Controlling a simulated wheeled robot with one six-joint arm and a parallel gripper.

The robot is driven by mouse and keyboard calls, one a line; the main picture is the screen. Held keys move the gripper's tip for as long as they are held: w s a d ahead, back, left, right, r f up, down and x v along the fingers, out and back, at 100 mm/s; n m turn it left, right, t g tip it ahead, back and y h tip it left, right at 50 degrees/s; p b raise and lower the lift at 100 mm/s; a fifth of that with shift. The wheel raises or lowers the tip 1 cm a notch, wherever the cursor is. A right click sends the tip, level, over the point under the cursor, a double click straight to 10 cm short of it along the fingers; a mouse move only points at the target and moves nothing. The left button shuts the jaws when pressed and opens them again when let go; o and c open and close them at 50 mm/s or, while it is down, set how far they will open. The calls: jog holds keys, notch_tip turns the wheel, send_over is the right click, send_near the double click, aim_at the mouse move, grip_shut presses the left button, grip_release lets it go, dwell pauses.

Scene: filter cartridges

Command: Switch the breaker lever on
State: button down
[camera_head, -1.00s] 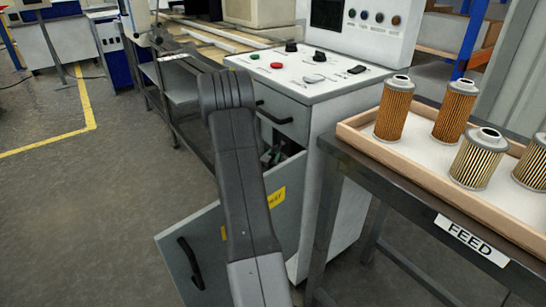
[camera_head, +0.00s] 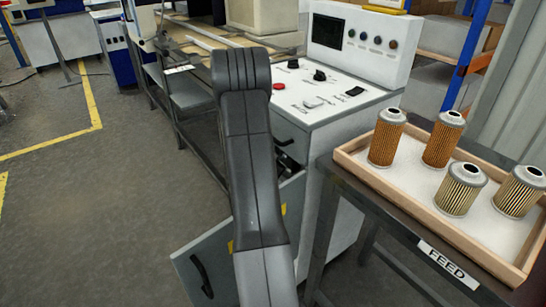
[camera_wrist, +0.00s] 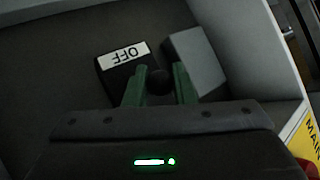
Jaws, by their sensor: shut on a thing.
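The breaker lever's round black knob (camera_wrist: 160,82) sits between the two green fingers of my gripper (camera_wrist: 160,88) in the wrist view. The gripper is shut on it. Just beyond it is a dark block with a white OFF label (camera_wrist: 124,55), upside down in this view. A grey block (camera_wrist: 196,58) stands to its right. The lever's shaft is hidden, and I cannot tell its position. In the head view my arm covers the gripper and most of the cabinet's open lower compartment.
The open cabinet door (camera_head: 195,262) hangs low at the left of the control cabinet (camera_head: 330,185). A yellow label (camera_wrist: 312,140) shows at the wrist view's right edge. A wooden tray (camera_head: 440,225) with several filter cartridges stands on the FEED table at right. Floor at left is clear.

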jog(key=shift+w+d+r+m+g+y+p, duration=0.1)
jog(key=shift+w+r+m+g+y+p, duration=0.15)
jog(key=shift+r+g+y+p, duration=0.6)
jog(key=shift+f+t+h+p, duration=0.15)
jog(key=shift+t+h+p, duration=0.1)
jog(key=shift+p, duration=0.05)
jog(key=c, duration=1.3)
grip_release()
jog(key=shift+s+f, duration=0.1)
jog(key=shift+s, duration=0.15)
jog(key=p+v, duration=0.1)
jog(key=v, duration=1.2)
jog(key=shift+s+p, duration=0.2)
jog(key=shift+p, duration=0.15)
